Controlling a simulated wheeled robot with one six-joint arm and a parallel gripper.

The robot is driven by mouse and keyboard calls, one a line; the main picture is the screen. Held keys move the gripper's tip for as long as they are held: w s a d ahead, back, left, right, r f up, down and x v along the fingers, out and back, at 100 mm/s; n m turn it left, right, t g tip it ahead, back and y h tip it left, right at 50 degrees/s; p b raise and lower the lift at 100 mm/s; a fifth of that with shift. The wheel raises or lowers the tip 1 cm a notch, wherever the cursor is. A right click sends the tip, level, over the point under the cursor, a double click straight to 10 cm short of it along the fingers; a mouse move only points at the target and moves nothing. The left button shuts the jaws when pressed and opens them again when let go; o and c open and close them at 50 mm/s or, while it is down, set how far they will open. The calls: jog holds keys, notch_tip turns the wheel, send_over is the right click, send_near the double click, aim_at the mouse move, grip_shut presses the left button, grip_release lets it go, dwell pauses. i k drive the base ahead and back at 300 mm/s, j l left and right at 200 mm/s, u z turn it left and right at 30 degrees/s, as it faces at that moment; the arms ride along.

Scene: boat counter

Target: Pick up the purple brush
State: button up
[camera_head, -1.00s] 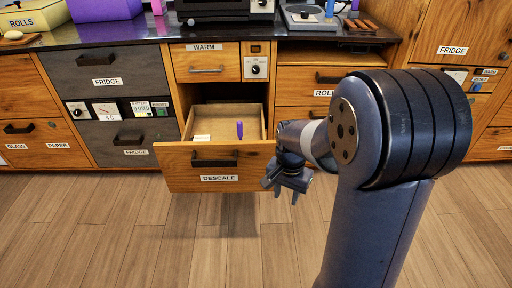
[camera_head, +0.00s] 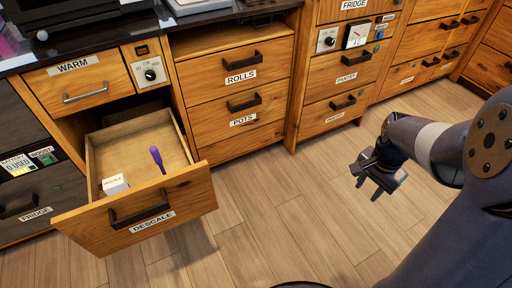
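The purple brush (camera_head: 157,158) is a small slim purple thing inside the open drawer (camera_head: 183,186) labelled DESCALE. It appears to stand or lean up from the drawer floor, towards the right side; its lower end is hard to make out. My gripper (camera_head: 378,190) is to the right of the drawer, above the wooden floor, well apart from the brush. Its fingers point downward and are spread, with nothing seen between them.
A small white labelled block (camera_head: 115,184) lies in the same drawer, left of the brush. Closed drawers labelled ROLLS (camera_head: 238,77) and POTS (camera_head: 240,119) stand to its right. The WARM drawer (camera_head: 82,86) is above it. The wooden floor (camera_head: 265,215) between drawer and gripper is clear.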

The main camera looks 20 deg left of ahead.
aim_at(156, 155)
jog(key=j+z, duration=0.15)
jog(key=z, duration=0.25)
jog(key=i+j+z, duration=0.1)
jog(key=j+z, duration=0.25)
jog(key=z, duration=0.4)
jog(key=j+u, duration=0.2)
jog(key=j, duration=0.15)
jog(key=i+j+u, duration=0.1)
jog(key=j+u, duration=0.25)
jog(key=u, duration=0.85)
jog(key=i+j+u, duration=0.1)
jog(key=u, duration=0.35)
jog(key=i+u, duration=0.1)
jog(key=u, duration=0.85)
jog(key=i+u, duration=0.15)
jog(key=u, duration=0.3)
